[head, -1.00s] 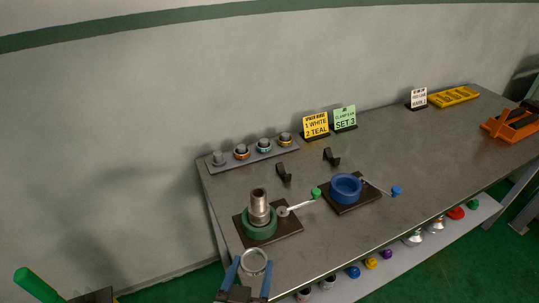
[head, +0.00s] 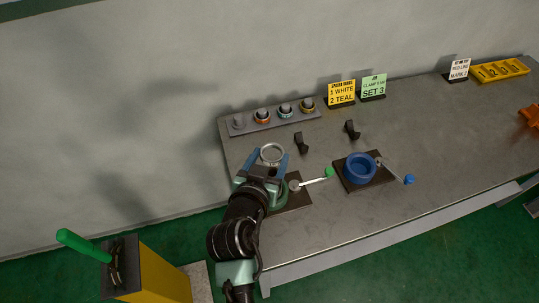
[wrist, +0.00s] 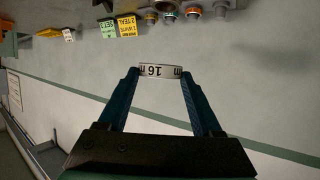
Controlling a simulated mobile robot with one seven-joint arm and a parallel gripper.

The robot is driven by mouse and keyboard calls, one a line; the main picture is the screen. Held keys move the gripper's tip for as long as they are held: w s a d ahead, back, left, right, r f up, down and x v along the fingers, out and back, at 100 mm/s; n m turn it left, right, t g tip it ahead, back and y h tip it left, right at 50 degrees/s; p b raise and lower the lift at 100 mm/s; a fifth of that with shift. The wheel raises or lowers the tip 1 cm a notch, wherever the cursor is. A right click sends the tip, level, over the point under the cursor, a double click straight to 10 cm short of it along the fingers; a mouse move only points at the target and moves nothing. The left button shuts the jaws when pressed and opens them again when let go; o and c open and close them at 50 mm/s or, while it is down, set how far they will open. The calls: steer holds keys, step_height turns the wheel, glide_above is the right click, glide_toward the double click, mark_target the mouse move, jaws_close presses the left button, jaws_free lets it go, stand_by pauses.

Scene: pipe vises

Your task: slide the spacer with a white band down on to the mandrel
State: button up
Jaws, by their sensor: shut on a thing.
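My gripper (head: 271,158) is shut on the spacer with a white band (head: 272,153), a pale metal ring held between its two blue fingers. In the wrist view the spacer (wrist: 160,71) sits between the fingertips, its white band showing dark marks that read "16" upside down. The green vise (head: 283,195) on its dark base shows only in part behind my arm in the head view. The mandrel is hidden there behind my gripper and arm, so I cannot tell whether the spacer touches it.
A grey rack (head: 272,122) at the back left has a bare peg (head: 238,122) and orange, teal and yellow banded spacers. A blue vise (head: 360,168) stands to the right. Two dark brackets (head: 301,143) and the sign cards (head: 342,93) stand behind.

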steer(key=shift+f, duration=0.1)
step_height(320, 180, down, 6)
steer(key=b, duration=0.5)
steer(key=shift+r, duration=0.2)
steer(key=shift+f+b, duration=3.35)
steer(key=shift+b, duration=0.1)
stand_by(1.0)
steer(key=o, duration=1.4)
steer(key=v, duration=1.3)
steer(key=shift+b, duration=0.3)
steer(key=shift+w, duration=0.1)
